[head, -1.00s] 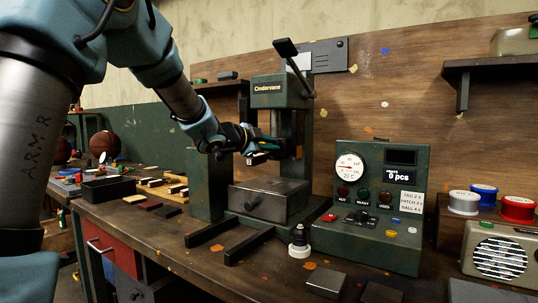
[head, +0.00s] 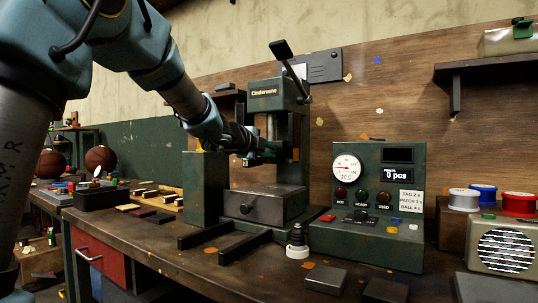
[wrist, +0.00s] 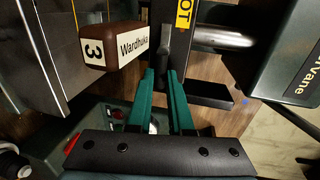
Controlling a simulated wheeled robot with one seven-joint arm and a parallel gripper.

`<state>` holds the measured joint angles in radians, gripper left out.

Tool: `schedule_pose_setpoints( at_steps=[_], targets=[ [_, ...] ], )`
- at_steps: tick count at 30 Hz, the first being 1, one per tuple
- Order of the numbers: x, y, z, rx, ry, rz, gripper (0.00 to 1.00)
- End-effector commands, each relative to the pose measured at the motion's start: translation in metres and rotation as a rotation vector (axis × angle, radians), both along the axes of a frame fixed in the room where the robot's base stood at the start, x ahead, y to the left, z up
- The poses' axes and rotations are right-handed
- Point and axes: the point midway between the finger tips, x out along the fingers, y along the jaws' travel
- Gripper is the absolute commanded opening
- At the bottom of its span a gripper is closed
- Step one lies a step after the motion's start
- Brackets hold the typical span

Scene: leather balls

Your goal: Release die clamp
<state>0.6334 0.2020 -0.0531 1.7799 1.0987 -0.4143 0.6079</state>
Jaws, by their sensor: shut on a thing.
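The green Cindervane press (head: 262,93) stands on the bench, with its long black handle (head: 292,68) raised at the top. My gripper (head: 270,152) reaches into the open space under the press head. In the wrist view its two green fingers (wrist: 162,78) close at their tips on a dark upright lever (wrist: 167,42), which looks like the die clamp. A brown block (wrist: 112,45) labelled "Wardhuka" and "3" is left of the fingertips, apart from them; it looks like the die. The lever's far end and mounting are unclear.
A grey metal box with a knob (head: 265,205) sits low in the press. A green control box (head: 378,205) with a gauge and lamps stands to the right. A dark stamp-like piece (head: 297,243) stands in front. A black tray (head: 100,197) lies left.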

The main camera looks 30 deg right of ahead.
Motion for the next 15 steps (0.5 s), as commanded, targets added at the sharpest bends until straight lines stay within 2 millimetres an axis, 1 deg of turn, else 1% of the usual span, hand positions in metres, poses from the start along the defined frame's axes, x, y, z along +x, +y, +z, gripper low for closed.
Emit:
schedule_pose_setpoints(
  at_steps=[11,12,15],
  targets=[
    [-0.0004,-0.0003,-0.0014,0.005,-0.004,-0.001,0.00],
    [-0.0004,-0.0003,-0.0014,0.005,-0.003,-0.001,0.22],
    [-0.0003,-0.0002,-0.0013,0.005,-0.003,-0.001,0.33]
  ],
)
